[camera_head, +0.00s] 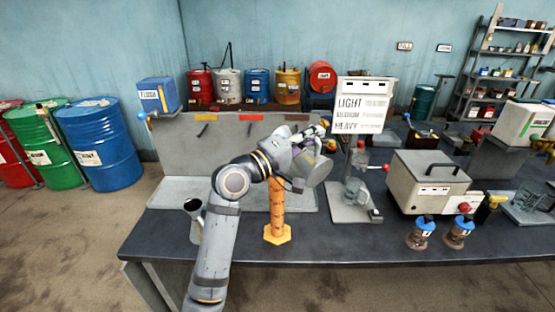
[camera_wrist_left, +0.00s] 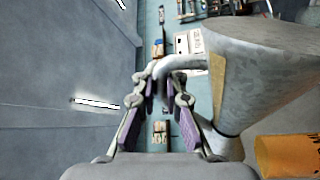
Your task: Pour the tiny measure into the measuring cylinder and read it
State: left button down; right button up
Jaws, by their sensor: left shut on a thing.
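In the left wrist view my left gripper (camera_wrist_left: 168,98) is shut on the curved handle of a grey metal measure (camera_wrist_left: 265,70), which fills the right side. In the head view the gripper (camera_head: 310,139) is above the bench, with the measure (camera_head: 321,173) below it, close to the upper right of the measuring cylinder. The orange measuring cylinder (camera_head: 277,205) stands upright on a yellow hexagonal base. It also shows in the left wrist view at the lower right (camera_wrist_left: 288,155). My wrist covers part of its top. The inside of the measure and any liquid level cannot be seen.
A metal jug (camera_head: 194,219) stands left of the cylinder. A glass apparatus (camera_head: 350,200) stands to the right, beside a grey box (camera_head: 430,180) and two small blue-topped jars (camera_head: 420,232). A LIGHT/MEDIUM/HEAVY sign (camera_head: 362,104) stands behind. The bench front is mostly clear.

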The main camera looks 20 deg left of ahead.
aim_at(319, 163)
pick_arm(q)
jog(key=f+m+b, duration=0.1)
jog(key=f+b, duration=0.1)
jog(key=s+d+f+m+b, duration=0.1)
jog(key=f+m+b, duration=0.1)
jog(key=b, duration=0.1)
jog(key=d+f+m+g+b, duration=0.1)
jog(key=f+m+b, duration=0.1)
jog(key=b, duration=0.1)
jog(key=shift+s+f+h, duration=0.2)
jog(key=shift+s+h, duration=0.1)
jog(key=shift+h, duration=0.1)
notch_tip(319, 163, down, 13)
jog(key=s+d+m+g+b, duration=0.1)
jog(key=s+d+m+b, duration=0.1)
jog(key=m+b, duration=0.9)
jog(key=shift+d+m+g+b, duration=0.4)
jog(key=shift+b, duration=2)
jog(key=s+a+f+m+g+h, duration=0.1)
jog(key=s+f, duration=0.7)
jog(key=f, duration=0.4)
jog(key=s+a+f+m+g, duration=0.1)
jog(key=s+a+f, duration=0.1)
jog(key=s+f, duration=0.5)
notch_tip(319, 163, down, 6)
jog(key=shift+s+a+f+h, duration=0.15)
jog(key=shift+s+f+h, duration=0.05)
jog(key=shift+s+h, duration=0.2)
